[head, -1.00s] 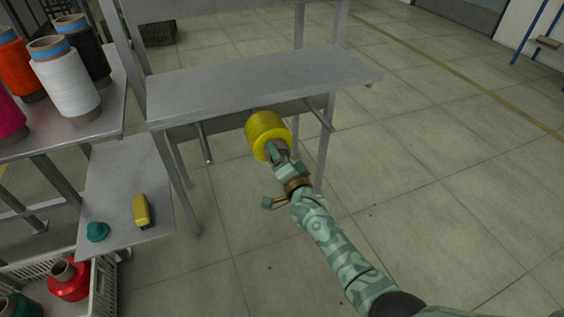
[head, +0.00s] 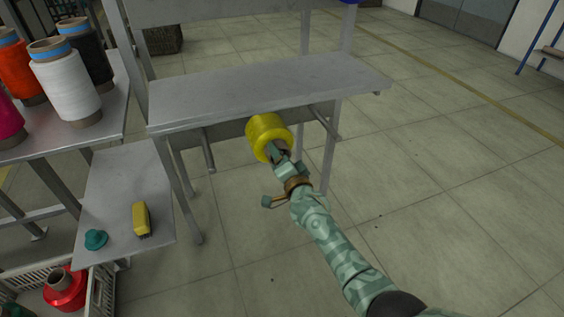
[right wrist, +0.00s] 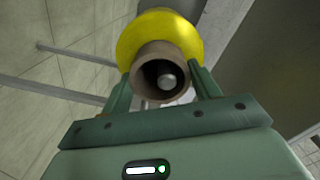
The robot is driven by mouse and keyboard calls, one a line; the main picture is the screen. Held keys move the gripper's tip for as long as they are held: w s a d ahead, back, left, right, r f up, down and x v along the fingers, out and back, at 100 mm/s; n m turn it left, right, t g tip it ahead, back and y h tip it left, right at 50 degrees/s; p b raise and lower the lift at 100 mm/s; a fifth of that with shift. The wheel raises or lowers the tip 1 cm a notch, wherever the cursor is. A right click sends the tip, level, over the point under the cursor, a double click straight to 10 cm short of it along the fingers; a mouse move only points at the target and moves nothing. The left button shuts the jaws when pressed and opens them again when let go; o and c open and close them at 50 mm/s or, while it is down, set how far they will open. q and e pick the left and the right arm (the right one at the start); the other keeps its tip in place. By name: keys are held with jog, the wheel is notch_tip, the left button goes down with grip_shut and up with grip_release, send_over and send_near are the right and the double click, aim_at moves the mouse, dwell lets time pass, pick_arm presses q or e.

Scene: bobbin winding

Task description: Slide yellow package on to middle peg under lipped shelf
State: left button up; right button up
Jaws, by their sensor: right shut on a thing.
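The yellow package (head: 268,132) is a yellow wound spool on a brown tube, just under the front edge of the grey lipped shelf (head: 265,88). My right gripper (head: 280,153) is shut on the near end of the tube (right wrist: 150,60). In the right wrist view, the rounded grey end of the middle peg (right wrist: 168,81) shows inside the tube's bore. The rest of that peg is hidden by the package; how deep it sits I cannot tell. A left peg (head: 208,154) and a right peg (head: 324,120) stick out empty on either side. My left gripper is not in view.
A table at left holds several large spools, one white (head: 66,85). A lower shelf (head: 125,185) carries a yellow tool (head: 141,218) and a teal knob-like piece (head: 96,239). A crate (head: 98,290) with spools stands below. Floor at right is clear.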

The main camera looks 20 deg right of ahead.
jog(key=shift+w+r, duration=0.15)
jog(key=shift+r, duration=0.1)
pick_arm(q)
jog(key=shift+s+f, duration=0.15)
pick_arm(e)
jog(key=shift+f, duration=0.55)
dwell(0.4)
jog(key=o, duration=1.8)
jog(key=shift+c, duration=0.2)
pick_arm(q)
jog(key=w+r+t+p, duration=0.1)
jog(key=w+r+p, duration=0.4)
jog(key=p, duration=0.3)
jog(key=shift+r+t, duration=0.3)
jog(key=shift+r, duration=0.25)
pick_arm(e)
jog(key=s, duration=1.6)
jog(key=shift+s+d, duration=0.2)
jog(key=shift+s, duration=0.05)
